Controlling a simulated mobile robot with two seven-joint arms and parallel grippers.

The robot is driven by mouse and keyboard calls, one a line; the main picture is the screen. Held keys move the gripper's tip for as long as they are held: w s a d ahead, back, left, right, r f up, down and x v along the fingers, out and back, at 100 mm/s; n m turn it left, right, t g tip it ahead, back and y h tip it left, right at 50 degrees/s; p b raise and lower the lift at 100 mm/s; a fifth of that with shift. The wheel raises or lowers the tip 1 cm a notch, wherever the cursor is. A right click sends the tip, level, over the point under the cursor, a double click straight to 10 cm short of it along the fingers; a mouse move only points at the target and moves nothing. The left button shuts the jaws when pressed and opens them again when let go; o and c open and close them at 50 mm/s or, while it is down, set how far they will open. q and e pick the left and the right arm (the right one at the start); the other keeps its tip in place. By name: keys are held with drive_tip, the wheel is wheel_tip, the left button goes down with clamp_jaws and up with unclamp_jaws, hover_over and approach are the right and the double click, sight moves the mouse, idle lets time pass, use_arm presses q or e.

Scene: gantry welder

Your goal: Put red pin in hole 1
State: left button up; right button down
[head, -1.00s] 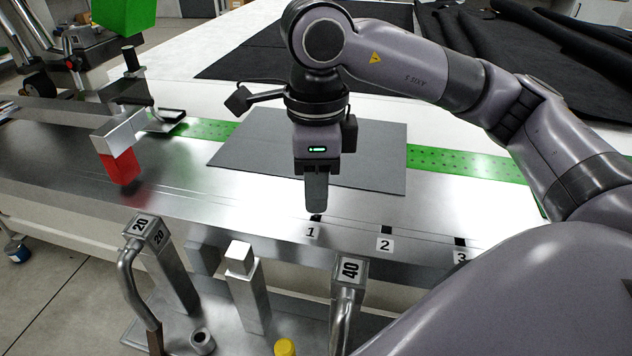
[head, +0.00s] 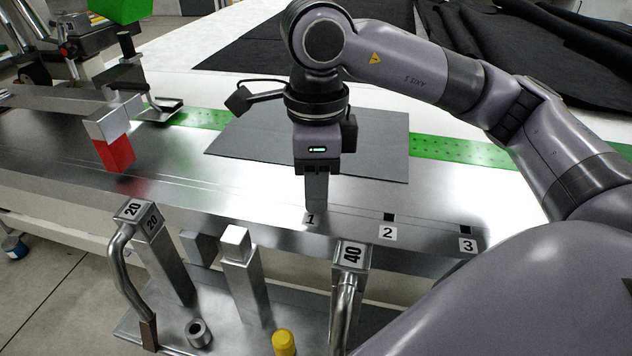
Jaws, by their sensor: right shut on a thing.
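My right gripper (head: 316,190) points straight down at the table's front edge, just behind the label 1 (head: 311,219). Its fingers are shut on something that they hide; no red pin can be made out. The fingertips cover the spot of hole 1, and whether they touch the metal surface cannot be told. Hole 2 (head: 389,217) and hole 3 (head: 465,230) are dark open squares to the right, each with a numbered label. My left gripper is not in view.
A red block (head: 117,154) under a metal clamp stands at the left on the metal table (head: 60,150). Metal posts marked 20 (head: 133,210) and 40 (head: 351,256) and a yellow-topped piece (head: 284,342) stand in front. A dark sheet (head: 375,145) lies behind the gripper.

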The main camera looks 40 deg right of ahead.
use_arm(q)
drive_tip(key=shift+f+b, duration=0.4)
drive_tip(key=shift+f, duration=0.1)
use_arm(e)
drive_tip(key=shift+s+f, duration=0.1)
drive_tip(key=shift+f, duration=0.5)
drive_tip(key=c, duration=0.9)
unclamp_jaws()
drive_tip(key=shift+f, duration=0.15)
drive_tip(key=shift+o, duration=0.2)
drive_tip(key=shift+a, duration=0.1)
wheel_tip(320, 180, up, 2)
wheel_tip(320, 180, up, 5)
drive_tip(key=shift+f+p, duration=0.1)
drive_tip(key=shift+p, duration=0.55)
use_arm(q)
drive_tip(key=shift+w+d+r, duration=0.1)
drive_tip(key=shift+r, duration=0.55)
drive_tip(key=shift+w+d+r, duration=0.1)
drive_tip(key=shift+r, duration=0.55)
use_arm(e)
drive_tip(key=shift+d+r, duration=0.2)
drive_tip(key=shift+r, duration=0.5)
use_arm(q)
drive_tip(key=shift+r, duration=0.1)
use_arm(e)
drive_tip(key=shift+w, duration=0.2)
